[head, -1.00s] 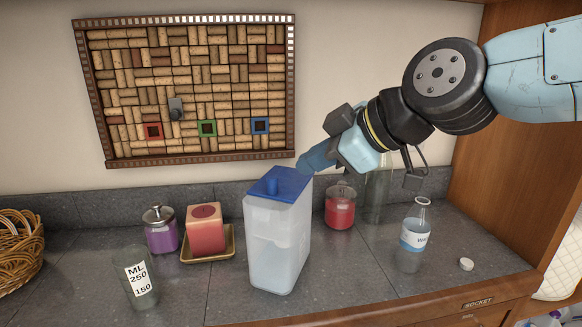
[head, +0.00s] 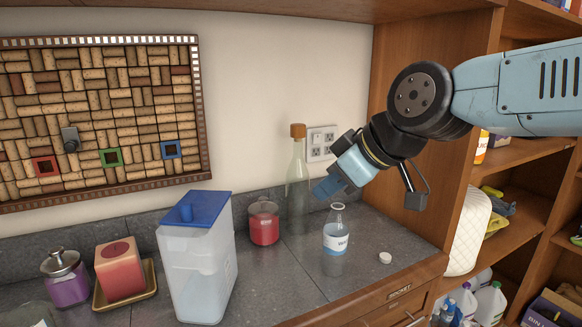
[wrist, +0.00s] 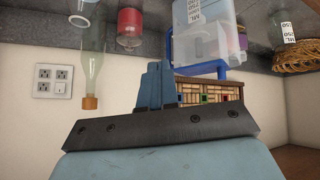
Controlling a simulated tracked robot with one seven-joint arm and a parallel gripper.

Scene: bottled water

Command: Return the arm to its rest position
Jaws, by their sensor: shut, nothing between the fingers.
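My gripper (head: 326,187) is shut and empty. In the head view it hangs in the air above the counter, near the corked glass bottle and above the small water bottle (head: 336,238). The water bottle has a blue and white label, stands upright and has no cap on. My gripper's blue fingers (wrist: 155,86) also show together in the wrist view, pointing up the picture. A clear pitcher with a blue lid (head: 196,262) stands on the counter to the left, apart from the gripper.
A white cap (head: 385,258) lies right of the water bottle. A corked bottle (head: 298,185), a red jar (head: 264,225), a candle (head: 120,270) and a purple jar (head: 65,280) stand on the counter (head: 278,275). Wooden shelves (head: 525,165) are at the right.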

